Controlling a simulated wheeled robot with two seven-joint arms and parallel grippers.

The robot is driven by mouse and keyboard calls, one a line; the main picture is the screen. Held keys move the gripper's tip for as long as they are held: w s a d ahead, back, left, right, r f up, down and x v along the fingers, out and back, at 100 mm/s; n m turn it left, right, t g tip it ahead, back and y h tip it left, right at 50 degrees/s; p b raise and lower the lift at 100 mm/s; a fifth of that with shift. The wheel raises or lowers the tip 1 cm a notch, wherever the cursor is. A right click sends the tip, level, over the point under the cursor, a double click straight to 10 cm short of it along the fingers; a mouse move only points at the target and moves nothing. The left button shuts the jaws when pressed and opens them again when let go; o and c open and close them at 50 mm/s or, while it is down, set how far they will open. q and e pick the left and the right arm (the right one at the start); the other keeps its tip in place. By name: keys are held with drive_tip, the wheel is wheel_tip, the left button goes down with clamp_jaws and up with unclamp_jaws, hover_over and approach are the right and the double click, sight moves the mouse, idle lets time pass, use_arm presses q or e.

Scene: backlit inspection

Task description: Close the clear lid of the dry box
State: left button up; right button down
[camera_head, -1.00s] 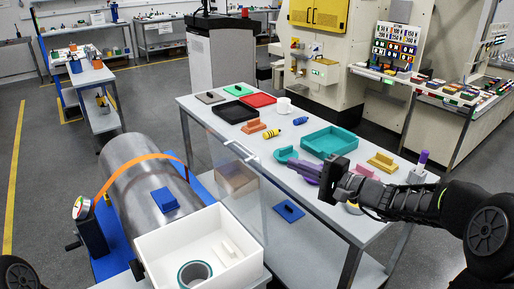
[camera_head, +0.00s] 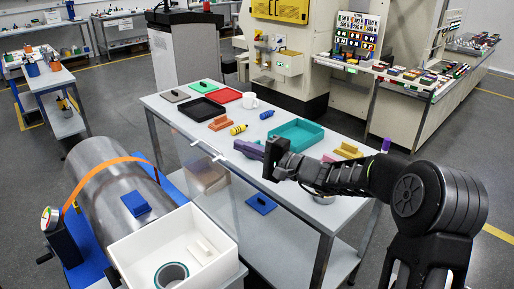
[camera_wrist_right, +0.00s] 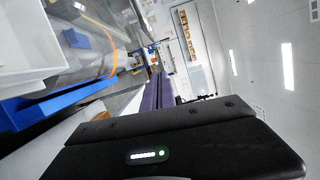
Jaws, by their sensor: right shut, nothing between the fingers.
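The dry box is an open white box (camera_head: 217,260) at the bottom of the head view. A ring-shaped roll (camera_head: 171,274) and a small white piece (camera_head: 202,250) lie inside it. Its clear lid (camera_head: 222,208) stands raised at the box's far right side, with a pale handle (camera_head: 217,157) along the top. My right gripper (camera_head: 240,147), with purple fingers, is shut and empty, to the right of the handle and apparently apart from it. The fingers also show in the wrist view (camera_wrist_right: 158,92), beside the white box (camera_wrist_right: 25,45). My left gripper is out of view.
A grey table (camera_head: 180,118) behind the lid carries a black tray (camera_head: 202,109), a teal tray (camera_head: 297,133), a white mug (camera_head: 249,100) and several blocks. A metal cylinder (camera_head: 95,185) with an orange strap lies left of the box.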

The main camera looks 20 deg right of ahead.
drive_tip(key=a, duration=0.1)
drive_tip(key=a+p, duration=0.1)
drive_tip(key=a, duration=0.1)
drive_tip(key=a+p, duration=0.1)
drive_tip(key=a, duration=0.1)
drive_tip(key=shift+w+a+r, duration=0.15)
drive_tip(key=shift+w+r, duration=0.1)
drive_tip(key=shift+w, duration=0.1)
